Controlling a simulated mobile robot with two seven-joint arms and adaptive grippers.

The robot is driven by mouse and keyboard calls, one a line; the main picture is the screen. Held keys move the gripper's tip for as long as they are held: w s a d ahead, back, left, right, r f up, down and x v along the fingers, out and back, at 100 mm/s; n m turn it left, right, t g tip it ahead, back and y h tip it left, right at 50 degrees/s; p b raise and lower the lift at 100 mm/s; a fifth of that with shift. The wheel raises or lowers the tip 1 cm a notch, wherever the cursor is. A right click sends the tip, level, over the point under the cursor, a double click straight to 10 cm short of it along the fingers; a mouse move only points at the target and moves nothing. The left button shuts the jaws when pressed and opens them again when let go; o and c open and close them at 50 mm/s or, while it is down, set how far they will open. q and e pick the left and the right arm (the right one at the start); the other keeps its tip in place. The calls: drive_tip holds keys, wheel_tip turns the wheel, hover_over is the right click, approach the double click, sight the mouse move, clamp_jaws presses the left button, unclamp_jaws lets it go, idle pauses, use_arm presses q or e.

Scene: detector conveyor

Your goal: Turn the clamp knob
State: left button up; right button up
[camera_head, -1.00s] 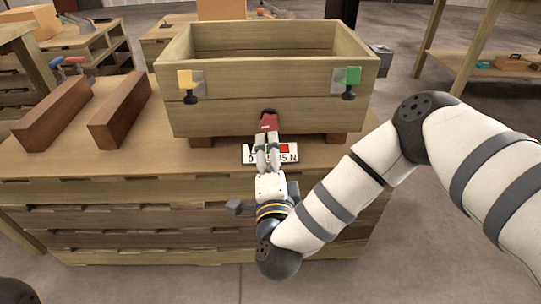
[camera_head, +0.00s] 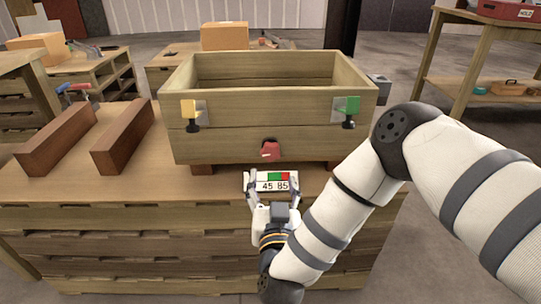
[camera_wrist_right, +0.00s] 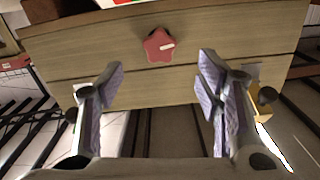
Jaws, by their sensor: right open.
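The red clamp knob (camera_head: 270,149) is on the front wall of the wooden crate (camera_head: 225,145), low and near the middle. In the right wrist view the knob (camera_wrist_right: 158,45) shows as a five-lobed star with a pale mark. My right gripper (camera_head: 271,184) is open and empty, in front of and below the knob in the head view. In the right wrist view its fingers (camera_wrist_right: 162,78) stand wide apart, with the knob beyond them, untouched. A white readout plate (camera_head: 272,187) with digits, a green patch and a red patch shows between the fingers. My left gripper is out of view.
The crate stands on a wooden workbench (camera_head: 90,190). A yellow tab (camera_head: 189,109) and a green tab (camera_head: 347,105) are on its front corners. Two brown wooden blocks (camera_head: 45,147) (camera_head: 123,139) lie to the left. The bench top between blocks and crate is clear.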

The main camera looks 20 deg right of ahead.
sight(271, 156)
drive_tip(key=b+x, duration=0.2)
drive_tip(key=x, duration=0.9)
drive_tip(key=shift+w+d, duration=0.1)
drive_tip(key=shift+w, duration=0.2)
drive_tip(key=c, duration=1.2)
